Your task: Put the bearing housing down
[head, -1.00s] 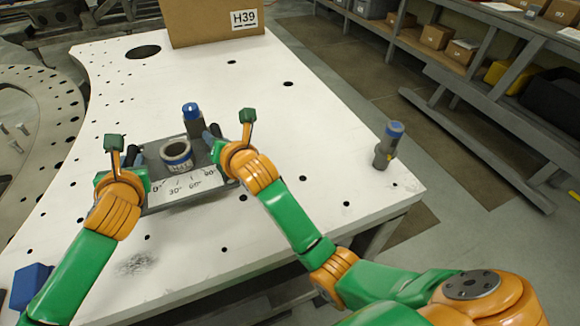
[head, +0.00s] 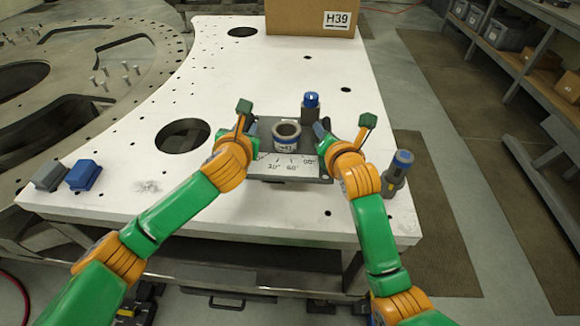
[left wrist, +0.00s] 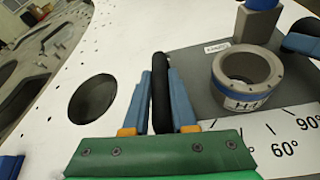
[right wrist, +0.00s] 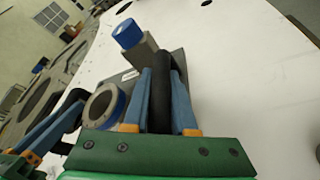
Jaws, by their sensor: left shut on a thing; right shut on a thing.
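The bearing housing looks to be the grey ring (head: 287,133) with a blue band and printed label; it also shows in the left wrist view (left wrist: 247,75) and right wrist view (right wrist: 102,107). It stands upright on a grey plate (left wrist: 195,72) with a white angle scale. My left gripper (head: 250,133) is shut on the plate's left black handle (left wrist: 162,92). My right gripper (head: 327,135) is shut on the right black handle (right wrist: 178,92). The plate is over the white table; I cannot tell whether it touches it. Its underside is hidden.
A blue-capped grey post (head: 311,107) stands at the plate's back. Another blue-capped post (head: 398,172) stands to the right near the table edge. A large round hole (head: 183,137) lies left of the plate. Blue and grey blocks (head: 84,174) and an H39 box (head: 300,18) are farther off.

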